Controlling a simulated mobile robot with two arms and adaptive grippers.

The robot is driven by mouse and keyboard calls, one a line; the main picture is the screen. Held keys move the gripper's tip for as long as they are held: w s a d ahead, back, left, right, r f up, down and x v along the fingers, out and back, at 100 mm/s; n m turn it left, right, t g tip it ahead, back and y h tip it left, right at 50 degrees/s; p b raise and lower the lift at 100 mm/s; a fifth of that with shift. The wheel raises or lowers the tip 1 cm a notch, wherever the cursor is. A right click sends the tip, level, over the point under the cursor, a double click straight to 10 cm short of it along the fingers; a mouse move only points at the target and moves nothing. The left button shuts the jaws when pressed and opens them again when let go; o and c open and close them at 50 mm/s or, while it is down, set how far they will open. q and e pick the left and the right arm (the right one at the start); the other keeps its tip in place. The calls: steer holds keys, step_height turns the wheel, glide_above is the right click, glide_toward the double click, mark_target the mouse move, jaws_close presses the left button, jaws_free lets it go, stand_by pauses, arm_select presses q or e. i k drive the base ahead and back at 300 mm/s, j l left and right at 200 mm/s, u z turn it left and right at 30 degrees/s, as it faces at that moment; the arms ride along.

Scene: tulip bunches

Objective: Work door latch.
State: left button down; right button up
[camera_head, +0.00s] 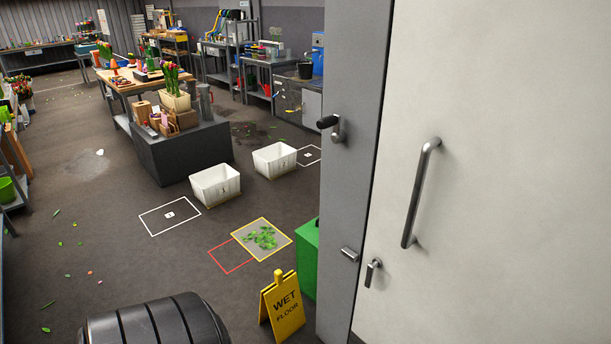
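A white door (510,170) fills the right side of the head view, beside a grey upright post (350,190). A lever latch with a black grip (328,122) sits on the post, its grip pointing left. A long metal pull bar (421,195) is fixed upright on the door. Lower down, a small metal latch piece (373,272) is on the door near its left edge, and a short metal piece (349,254) is on the post beside it. I cannot tell whether these two lower pieces are engaged. Neither of my grippers is in view.
A yellow wet-floor sign (282,306) and a green box (308,258) stand close to the post's left. White bins (215,186) and a workbench (180,150) with tulips are farther back. Leaves lie on a yellow-edged floor mat (243,251). Open floor lies at left.

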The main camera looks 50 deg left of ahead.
mark_target(377, 262)
steer(key=u, duration=1.2)
